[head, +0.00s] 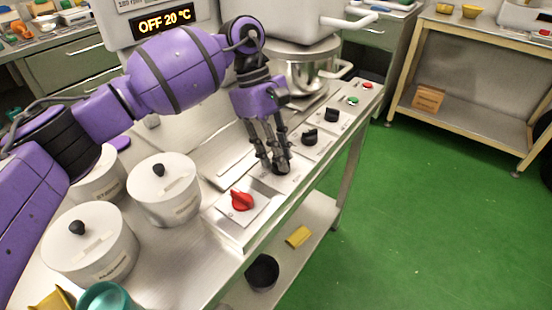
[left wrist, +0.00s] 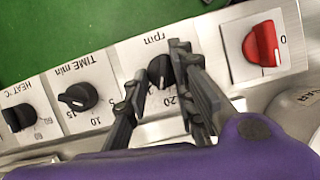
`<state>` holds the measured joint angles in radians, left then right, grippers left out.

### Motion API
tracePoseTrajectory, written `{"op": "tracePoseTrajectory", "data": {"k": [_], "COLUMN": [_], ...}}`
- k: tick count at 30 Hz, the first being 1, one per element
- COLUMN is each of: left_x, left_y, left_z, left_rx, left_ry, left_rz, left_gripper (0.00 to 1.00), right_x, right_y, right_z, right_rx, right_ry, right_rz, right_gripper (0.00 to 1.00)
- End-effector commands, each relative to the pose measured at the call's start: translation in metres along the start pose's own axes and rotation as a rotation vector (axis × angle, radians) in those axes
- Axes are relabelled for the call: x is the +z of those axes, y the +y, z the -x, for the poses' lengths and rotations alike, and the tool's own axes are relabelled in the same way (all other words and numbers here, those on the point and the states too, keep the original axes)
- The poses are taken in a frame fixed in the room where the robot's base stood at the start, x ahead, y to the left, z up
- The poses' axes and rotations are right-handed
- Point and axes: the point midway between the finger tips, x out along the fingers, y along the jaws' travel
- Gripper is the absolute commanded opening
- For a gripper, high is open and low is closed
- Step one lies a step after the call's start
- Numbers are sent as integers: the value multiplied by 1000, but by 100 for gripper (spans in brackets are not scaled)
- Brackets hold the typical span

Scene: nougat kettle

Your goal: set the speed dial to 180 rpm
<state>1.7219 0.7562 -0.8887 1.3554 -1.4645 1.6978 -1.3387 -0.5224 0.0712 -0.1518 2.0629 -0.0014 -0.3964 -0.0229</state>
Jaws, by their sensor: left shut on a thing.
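The black speed dial (left wrist: 158,74), on a white plate marked "rpm", shows in the left wrist view. My left gripper (left wrist: 160,62) has one finger on each side of it and is shut on it. In the head view the left gripper (head: 278,164) reaches down onto the panel and its fingers hide most of the dial. The dial's pointer is partly covered, so I cannot tell its setting. A number ending the visible scale, "20", shows beside it. The display (head: 164,21) reads "OFF 20 °C". My right gripper is in neither view.
A red switch (head: 241,199) stands next to the dial. The time dial (head: 309,137) and heat dial (head: 331,114) lie farther along the panel. Green (head: 352,100) and red (head: 367,86) buttons are at its far end. White lidded pots (head: 165,200) stand at left.

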Motion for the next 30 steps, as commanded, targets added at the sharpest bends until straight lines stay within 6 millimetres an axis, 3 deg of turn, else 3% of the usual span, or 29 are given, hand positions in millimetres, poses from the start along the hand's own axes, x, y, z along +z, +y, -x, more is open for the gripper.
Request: {"op": "tracePoseTrajectory", "data": {"k": [11,30], "left_x": [9,14], "left_y": [7,6], "left_z": [-4,-5], "left_rx": [-126,-325], "left_ry": [-10,-6], "left_rz": [-343,-808], "left_gripper": [0,0], "right_x": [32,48], "right_y": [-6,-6], "right_z": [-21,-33], "right_rx": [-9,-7], "right_ry": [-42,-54], "right_rz": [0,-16], "right_gripper": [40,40]}}
